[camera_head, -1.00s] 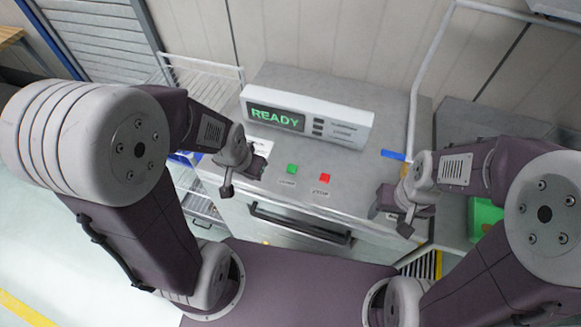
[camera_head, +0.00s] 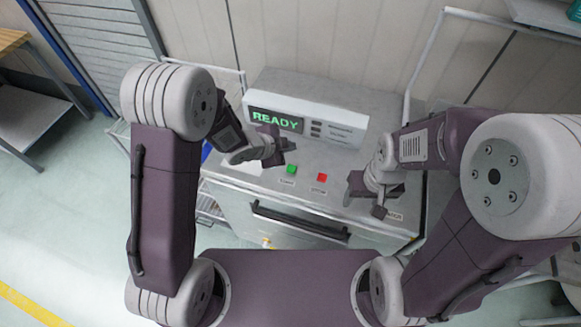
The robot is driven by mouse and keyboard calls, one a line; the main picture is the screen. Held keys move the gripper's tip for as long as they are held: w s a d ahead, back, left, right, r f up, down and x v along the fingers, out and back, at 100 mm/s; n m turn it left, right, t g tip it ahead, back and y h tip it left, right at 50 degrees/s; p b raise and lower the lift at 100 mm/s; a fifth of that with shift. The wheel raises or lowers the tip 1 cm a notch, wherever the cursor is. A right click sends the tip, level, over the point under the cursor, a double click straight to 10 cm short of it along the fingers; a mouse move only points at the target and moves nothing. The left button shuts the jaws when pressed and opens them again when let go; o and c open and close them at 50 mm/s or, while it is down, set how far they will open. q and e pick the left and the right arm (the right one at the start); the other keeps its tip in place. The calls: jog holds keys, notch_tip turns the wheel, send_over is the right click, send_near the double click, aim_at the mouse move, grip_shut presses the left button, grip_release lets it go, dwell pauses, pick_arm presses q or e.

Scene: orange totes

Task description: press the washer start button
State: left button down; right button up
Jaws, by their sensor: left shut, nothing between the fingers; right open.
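The washer (camera_head: 230,200) is a grey metal cabinet in the middle of the head view, with a dark handle bar (camera_head: 298,222) on its front. A display panel on its top reads READY (camera_head: 275,119) in green. The green button (camera_head: 291,169) and the red button (camera_head: 322,177) sit side by side on the top, with small labels I cannot read. My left gripper (camera_head: 286,151) is shut and empty, just behind and above the green button; I cannot tell whether it touches anything. My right gripper (camera_head: 363,200) is open and empty near the washer's front right, right of the red button.
A white frame post (camera_head: 424,65) rises behind the washer on the right. A wall (camera_head: 320,45) closes off the back. A wooden-topped bench (camera_head: 20,75) stands at the far left. The floor (camera_head: 60,210) at left is clear.

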aim_at(289, 170)
pick_arm(q)
jog(key=shift+a+f, duration=0.1)
notch_tip(289, 170, down, 9)
jog(key=b, duration=0.8)
jog(key=shift+r, duration=0.2)
dwell(1.3)
jog(key=shift+f+b, duration=0.45)
jog(key=shift+f+b, duration=0.4)
jog(key=shift+f, duration=0.05)
dwell(0.5)
jog(key=shift+r+p, duration=0.8)
jog(key=shift+r, duration=0.1)
